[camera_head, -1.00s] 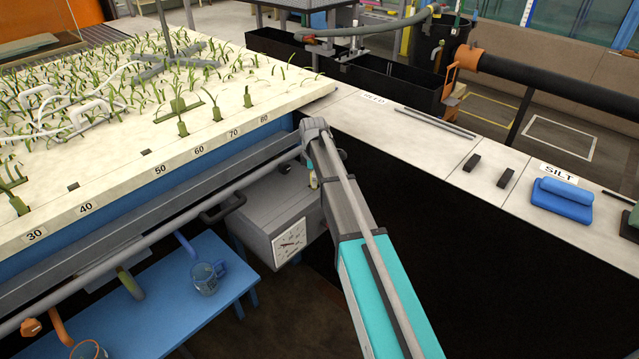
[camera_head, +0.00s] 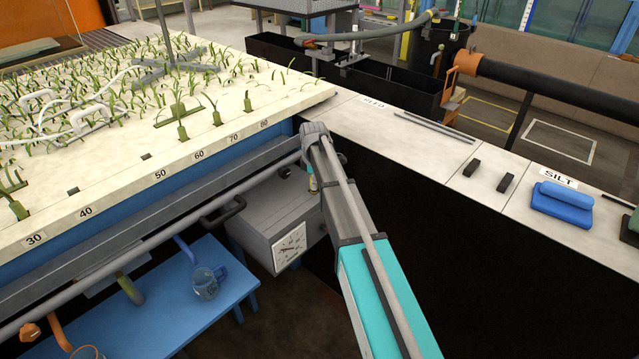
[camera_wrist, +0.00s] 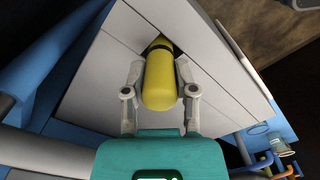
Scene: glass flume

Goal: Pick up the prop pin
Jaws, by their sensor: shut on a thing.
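The prop pin, seen as a yellow round-ended cylinder (camera_wrist: 160,80) with a dark band near its far end, is in the middle of the wrist view. My gripper (camera_wrist: 158,86) has a finger on each side of it and is shut on it. The pin's far end meets a grey panelled surface (camera_wrist: 110,75); whether it is seated in it or only in front of it, I cannot tell. In the head view my arm reaches to the flume's corner, beside a grey box with a dial (camera_head: 268,218), and hides most of the gripper. A small yellow bit (camera_head: 312,184) shows there.
The flume bed with green plants (camera_head: 120,130) and a grey pipe (camera_head: 130,265) lie to the left. A blue bench (camera_head: 150,315) with a glass mug (camera_head: 205,284) stands below.

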